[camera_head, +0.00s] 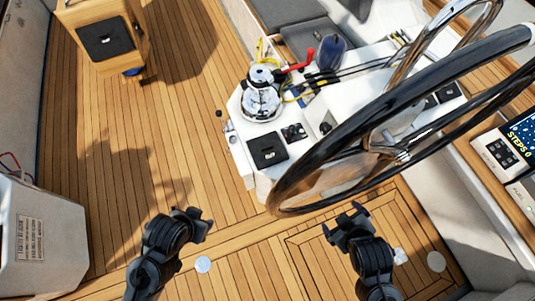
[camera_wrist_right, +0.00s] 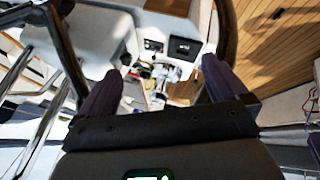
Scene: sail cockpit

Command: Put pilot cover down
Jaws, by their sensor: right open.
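A flat black square cover (camera_head: 267,150), which looks like the pilot cover, lies on the near end of the white console. It also shows beyond the fingers in the right wrist view (camera_wrist_right: 185,48). My right gripper (camera_head: 344,222) is open and empty, in front of the steering wheel and apart from the cover. Its two purple-grey fingers stand wide apart in the right wrist view (camera_wrist_right: 160,88). My left gripper (camera_head: 197,224) is over the teak floor, left of and nearer than the console. Its jaw gap is not clear.
The large black steering wheel (camera_head: 420,90) rises right of the cover, its rim close to the console's near end. A chrome winch (camera_head: 262,95) with ropes and a red handle (camera_head: 298,67) stands behind the cover.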

